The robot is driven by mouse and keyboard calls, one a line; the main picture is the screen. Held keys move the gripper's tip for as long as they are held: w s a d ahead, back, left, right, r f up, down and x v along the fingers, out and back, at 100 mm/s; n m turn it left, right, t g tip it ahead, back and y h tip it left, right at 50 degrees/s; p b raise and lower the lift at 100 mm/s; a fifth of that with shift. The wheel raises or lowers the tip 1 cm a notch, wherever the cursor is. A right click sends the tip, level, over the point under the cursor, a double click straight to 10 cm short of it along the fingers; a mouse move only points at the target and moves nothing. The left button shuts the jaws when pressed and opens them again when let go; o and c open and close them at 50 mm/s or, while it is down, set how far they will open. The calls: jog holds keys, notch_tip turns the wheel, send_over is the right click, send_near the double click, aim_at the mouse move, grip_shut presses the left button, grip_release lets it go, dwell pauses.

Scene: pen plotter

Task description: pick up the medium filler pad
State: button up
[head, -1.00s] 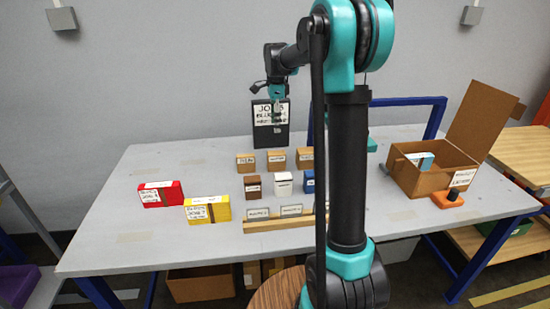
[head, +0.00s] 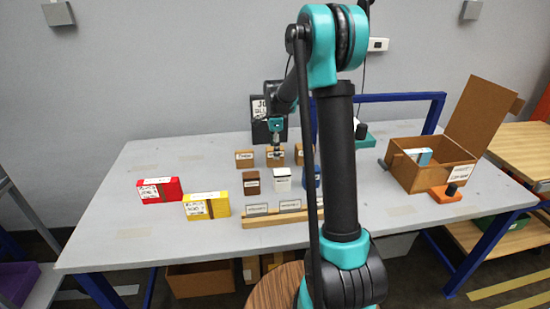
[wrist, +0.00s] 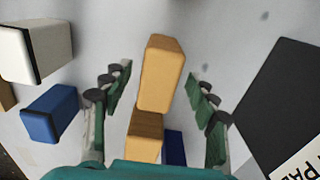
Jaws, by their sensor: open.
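Three tan pads with white labels stand in the back row on the table: a left one (head: 245,160), a middle one (head: 271,161) and a right one (head: 298,158) partly behind my arm. Their labels are too small to read, so I cannot tell for certain which is the medium filler pad. My gripper (head: 277,150) is just above the middle pad and partly covers it. In the wrist view, my gripper (wrist: 160,88) is open, with a tan pad (wrist: 161,75) between its fingers, apart from both. A second tan block (wrist: 145,135) shows below it.
In front stand a brown block (head: 251,181), a white one (head: 282,179) and a blue one (head: 318,178), near a wooden rack (head: 270,219). Red (head: 160,190) and yellow (head: 207,206) boxes lie left. An open carton (head: 418,178) stands right; a black labelled board (head: 260,131) is behind.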

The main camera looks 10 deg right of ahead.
jog(key=shift+f, duration=1.55)
jog(key=shift+c, duration=0.2)
jog(key=c, duration=1.2)
